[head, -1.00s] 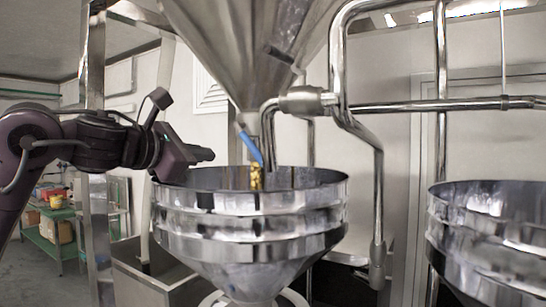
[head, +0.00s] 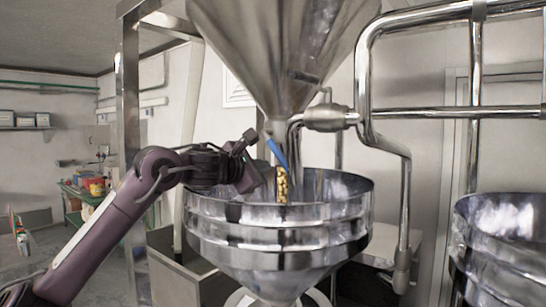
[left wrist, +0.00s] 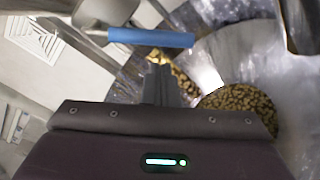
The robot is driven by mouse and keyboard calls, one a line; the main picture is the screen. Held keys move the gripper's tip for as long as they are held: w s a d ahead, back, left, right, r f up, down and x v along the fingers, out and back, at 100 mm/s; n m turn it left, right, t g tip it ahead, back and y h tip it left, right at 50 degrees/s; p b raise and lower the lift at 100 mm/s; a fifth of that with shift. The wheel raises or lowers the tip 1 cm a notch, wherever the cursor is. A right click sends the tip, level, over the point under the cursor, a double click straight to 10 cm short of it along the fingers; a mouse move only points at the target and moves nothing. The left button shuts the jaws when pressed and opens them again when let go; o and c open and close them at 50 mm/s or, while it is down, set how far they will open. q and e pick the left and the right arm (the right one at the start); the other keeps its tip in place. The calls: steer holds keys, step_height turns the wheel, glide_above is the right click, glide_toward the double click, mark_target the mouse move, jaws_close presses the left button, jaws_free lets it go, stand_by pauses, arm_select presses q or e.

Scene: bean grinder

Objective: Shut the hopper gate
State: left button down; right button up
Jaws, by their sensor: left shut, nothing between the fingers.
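The steel hopper (head: 280,50) hangs above a wide steel funnel (head: 280,228). The blue handle of the hopper gate (head: 276,147) slants down to the right at the hopper's outlet. A stream of beans (head: 281,184) falls beneath it into the funnel. My left gripper (head: 264,179) is shut and empty, over the funnel's left rim, just left of the handle and stream. In the left wrist view the blue handle (left wrist: 150,37) lies across the picture beyond my closed fingers (left wrist: 158,84), apparently not touching them. My right gripper is out of view.
A bent steel pipe (head: 405,185) runs down to the right of the funnel, with a valve fitting (head: 326,117) beside the outlet. A second steel funnel (head: 508,245) stands at the right. Beans lie in a heap (left wrist: 238,103) inside the funnel.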

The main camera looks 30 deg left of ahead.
mark_target(280, 152)
arm_select(q)
steer(key=shift+w+a+f+p, duration=0.15)
steer(key=shift+w+p, duration=0.35)
steer(key=shift+w, duration=0.85)
steer(key=shift+w+a+f+p, duration=0.15)
steer(key=shift+w+p, duration=0.35)
steer(key=shift+w, duration=0.8)
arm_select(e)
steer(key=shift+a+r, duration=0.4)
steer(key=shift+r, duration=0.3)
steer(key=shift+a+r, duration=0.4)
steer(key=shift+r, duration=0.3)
arm_select(q)
steer(key=shift+d, duration=0.2)
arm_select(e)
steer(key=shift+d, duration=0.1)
arm_select(q)
steer(key=shift+d+r+n, duration=0.2)
steer(key=shift+d+n, duration=0.05)
steer(key=shift+n, duration=0.05)
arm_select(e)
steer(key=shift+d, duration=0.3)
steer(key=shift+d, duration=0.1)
